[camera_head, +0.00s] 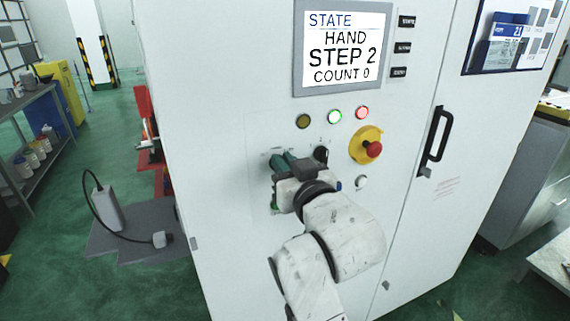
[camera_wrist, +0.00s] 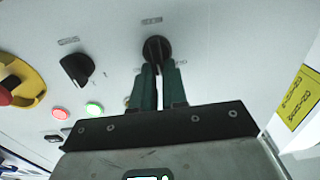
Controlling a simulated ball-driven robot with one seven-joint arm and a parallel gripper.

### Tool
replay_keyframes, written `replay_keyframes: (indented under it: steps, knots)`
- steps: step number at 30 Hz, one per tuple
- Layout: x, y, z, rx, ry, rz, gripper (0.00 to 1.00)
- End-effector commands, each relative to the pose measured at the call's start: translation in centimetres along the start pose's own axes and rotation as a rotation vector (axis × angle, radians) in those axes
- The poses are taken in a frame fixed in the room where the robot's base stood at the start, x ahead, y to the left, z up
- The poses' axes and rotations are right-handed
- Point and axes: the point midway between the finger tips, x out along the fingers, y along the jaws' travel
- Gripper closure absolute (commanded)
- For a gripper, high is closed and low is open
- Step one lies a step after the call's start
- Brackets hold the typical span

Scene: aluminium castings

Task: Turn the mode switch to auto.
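My gripper (camera_wrist: 160,72) has its two green fingertips close together at a black rotary switch (camera_wrist: 157,48) on the white cabinet front. The fingers lie on either side of the switch's handle, with a narrow gap between them. Whether they press on it is not clear. In the head view my gripper (camera_head: 280,163) covers this switch. A second black rotary switch (camera_wrist: 77,68) is beside it and shows in the head view (camera_head: 320,154). The switch labels are too small to read. The display (camera_head: 342,46) reads HAND, STEP 2, COUNT 0.
A yellow and red emergency stop (camera_head: 366,145) is right of the switches. Above them are an unlit amber lamp (camera_head: 303,121), a lit green lamp (camera_head: 334,117) and a red lamp (camera_head: 362,113). A white button (camera_head: 361,182) is below. A black door handle (camera_head: 436,138) sticks out farther right.

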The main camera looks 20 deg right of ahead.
Motion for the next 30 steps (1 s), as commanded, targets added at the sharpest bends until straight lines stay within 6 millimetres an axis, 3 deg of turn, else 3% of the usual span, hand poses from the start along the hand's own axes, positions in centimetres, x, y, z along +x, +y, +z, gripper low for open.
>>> replay_keyframes:
  steps: [4, 17, 30]
  knots:
    - [-0.01, 0.00, 0.01, 0.000, 0.000, 0.000, 1.00]
    - [-0.01, 0.03, 0.02, 0.026, 0.000, 0.000, 1.00]
    - [0.00, 0.48, 0.17, 0.311, -0.001, -0.001, 1.00]
